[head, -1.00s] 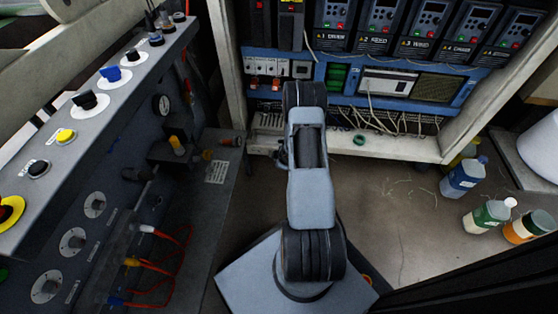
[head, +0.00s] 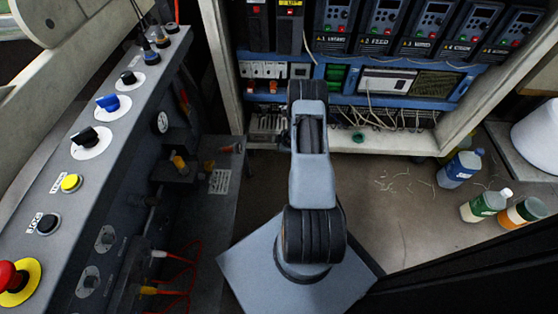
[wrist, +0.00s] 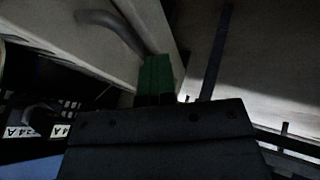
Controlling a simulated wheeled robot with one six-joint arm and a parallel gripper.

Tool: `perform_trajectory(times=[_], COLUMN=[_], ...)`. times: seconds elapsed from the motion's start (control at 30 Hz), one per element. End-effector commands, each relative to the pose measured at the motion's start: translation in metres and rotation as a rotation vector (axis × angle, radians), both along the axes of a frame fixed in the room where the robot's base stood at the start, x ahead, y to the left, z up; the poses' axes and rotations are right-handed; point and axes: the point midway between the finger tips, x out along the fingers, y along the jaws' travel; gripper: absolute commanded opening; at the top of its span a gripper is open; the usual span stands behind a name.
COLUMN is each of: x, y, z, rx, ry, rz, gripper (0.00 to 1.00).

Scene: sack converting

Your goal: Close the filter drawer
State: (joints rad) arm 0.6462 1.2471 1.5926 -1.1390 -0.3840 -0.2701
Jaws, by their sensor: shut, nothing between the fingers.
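My gripper (wrist: 157,75) shows in the wrist view as a narrow green-faced pair of fingers above its wide dark body. The fingers are together and hold nothing. In the head view my own arm hides the gripper, which lies toward the open cabinet. I cannot make out the filter drawer for certain. A dark mesh panel (head: 437,84) sits at the right of the blue strip in the cabinet, beside a pale slotted unit (head: 390,81). Whether either belongs to the drawer is unclear. The wrist view is dark, and contact with a surface cannot be told.
A sloping control console (head: 100,150) with knobs and buttons runs along the left. The cabinet's white frame (head: 470,125) encloses drives and loose wiring (head: 400,118). Several bottles stand on the floor at right, including a blue one (head: 459,170).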

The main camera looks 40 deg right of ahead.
Motion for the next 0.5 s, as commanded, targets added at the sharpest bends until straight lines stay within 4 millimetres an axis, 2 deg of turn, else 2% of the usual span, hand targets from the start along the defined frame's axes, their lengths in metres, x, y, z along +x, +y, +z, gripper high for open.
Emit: perform_trajectory(times=[0.03,0.3,0.5], x=[0.005,0.0,-0.018], y=[-0.003,-0.007,0.009], z=[0.002,0.004,0.008], rx=[-0.005,-0.006,0.0], ry=[-0.016,-0.016,-0.011], rz=[0.0,-0.014,-0.016], gripper=[0.0,0.0,0.0])
